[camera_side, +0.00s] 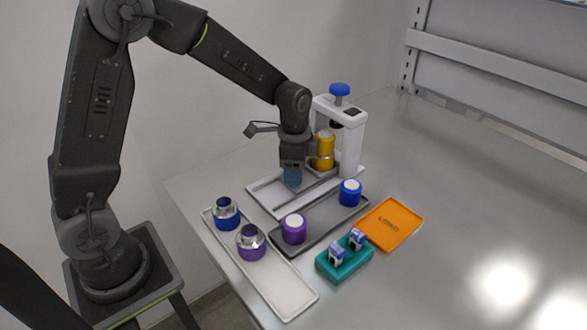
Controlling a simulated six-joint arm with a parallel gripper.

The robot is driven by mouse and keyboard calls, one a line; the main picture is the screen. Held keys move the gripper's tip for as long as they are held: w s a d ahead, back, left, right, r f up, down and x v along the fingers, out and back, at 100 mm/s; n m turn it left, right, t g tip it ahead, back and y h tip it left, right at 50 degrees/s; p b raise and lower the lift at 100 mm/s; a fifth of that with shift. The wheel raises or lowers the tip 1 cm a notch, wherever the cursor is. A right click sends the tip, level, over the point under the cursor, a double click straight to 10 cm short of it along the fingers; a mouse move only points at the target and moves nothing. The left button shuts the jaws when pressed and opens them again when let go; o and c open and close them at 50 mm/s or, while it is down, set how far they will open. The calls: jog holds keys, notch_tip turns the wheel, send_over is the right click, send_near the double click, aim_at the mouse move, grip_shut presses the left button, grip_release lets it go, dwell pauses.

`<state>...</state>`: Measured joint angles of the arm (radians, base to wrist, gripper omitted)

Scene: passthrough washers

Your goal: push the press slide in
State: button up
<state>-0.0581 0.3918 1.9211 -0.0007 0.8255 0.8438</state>
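The press (352,143) is a white frame with a blue knob (340,89) on top, standing at the back of the table. Under its head stands a yellow cylinder (325,140) with a silvery ring around its lower part. A light rail base (266,199) extends from the press toward the front left; the slide itself is hard to make out on it. My gripper (292,178) points down over this base, left of the yellow cylinder. A blue patch shows at its tips; I cannot tell if it is a part or the fingers. Whether the fingers are open is unclear.
A dark tray (321,222) in front holds a purple (293,229) and a blue (350,193) white-topped cylinder. A pale tray (283,287) holds blue and purple ringed parts. A teal block (345,264) and orange tray (391,224) sit right. The table's right side is clear.

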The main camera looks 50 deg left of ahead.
jog(key=shift+o, duration=0.5)
notch_tip(320, 180, up, 14)
dwell(0.3)
jog(key=shift+f, duration=0.15)
notch_tip(320, 180, down, 14)
jog(key=n, duration=0.3)
jog(key=shift+n, duration=0.3)
